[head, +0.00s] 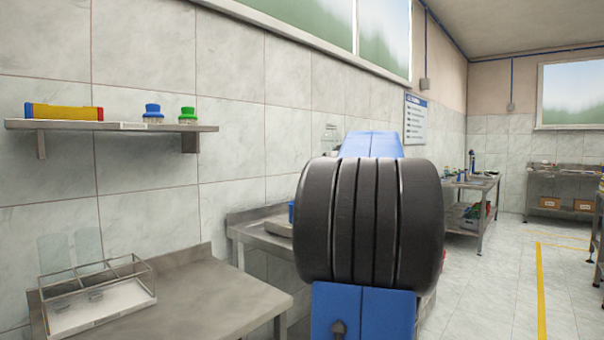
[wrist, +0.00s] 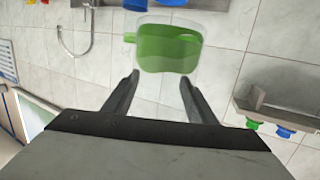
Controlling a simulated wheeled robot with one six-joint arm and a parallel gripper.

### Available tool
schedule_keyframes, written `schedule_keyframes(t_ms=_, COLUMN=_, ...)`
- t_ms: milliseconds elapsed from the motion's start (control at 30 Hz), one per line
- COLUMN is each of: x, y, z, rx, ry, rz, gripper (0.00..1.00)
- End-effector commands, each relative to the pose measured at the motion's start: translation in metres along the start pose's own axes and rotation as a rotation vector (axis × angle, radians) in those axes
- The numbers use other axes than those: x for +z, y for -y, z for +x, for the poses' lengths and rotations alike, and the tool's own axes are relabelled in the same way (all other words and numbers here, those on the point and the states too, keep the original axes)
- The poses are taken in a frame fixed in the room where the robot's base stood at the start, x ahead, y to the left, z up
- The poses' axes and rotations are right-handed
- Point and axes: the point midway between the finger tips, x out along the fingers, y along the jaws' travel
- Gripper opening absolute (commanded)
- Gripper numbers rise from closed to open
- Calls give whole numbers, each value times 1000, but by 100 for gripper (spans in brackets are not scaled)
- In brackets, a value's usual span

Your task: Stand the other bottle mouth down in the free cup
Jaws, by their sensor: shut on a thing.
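My gripper (wrist: 160,77) shows in the wrist view, its two dark fingers parted around a clear bottle. The bottle is see-through and its outline is faint. A green shape (wrist: 168,50) shows just beyond the fingertips, with a clear rim; whether it is part of the bottle or lies behind it I cannot tell. No free cup is clearly visible.
The left bench top (head: 215,293) is bare right of the rack. Another bench (head: 262,238) is partly behind my arm. Open floor lies at right.

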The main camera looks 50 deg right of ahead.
Motion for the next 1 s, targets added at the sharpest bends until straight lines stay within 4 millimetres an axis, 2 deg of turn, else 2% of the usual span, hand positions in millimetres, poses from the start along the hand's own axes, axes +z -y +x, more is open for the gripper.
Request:
schedule_keyframes(t_ms=33, x=-5, y=-17, z=-8, rx=6, ry=-1, rz=0, gripper=30)
schedule_keyframes(t_ms=200, x=-20, y=-60, z=-32, rx=6, ry=-2, rz=0, gripper=30)
schedule_keyframes(t_ms=300, x=-26, y=-82, z=-43, rx=5, ry=-1, rz=0, gripper=30)
schedule_keyframes(t_ms=400, x=-32, y=-94, z=-50, rx=3, ry=-1, rz=-1, gripper=30)
schedule_keyframes(t_ms=567, x=-33, y=-97, z=-53, rx=5, ry=-1, rz=-42, gripper=30)
schedule_keyframes(t_ms=1000, x=-33, y=-97, z=-52, rx=72, ry=-1, rz=-476, gripper=30)
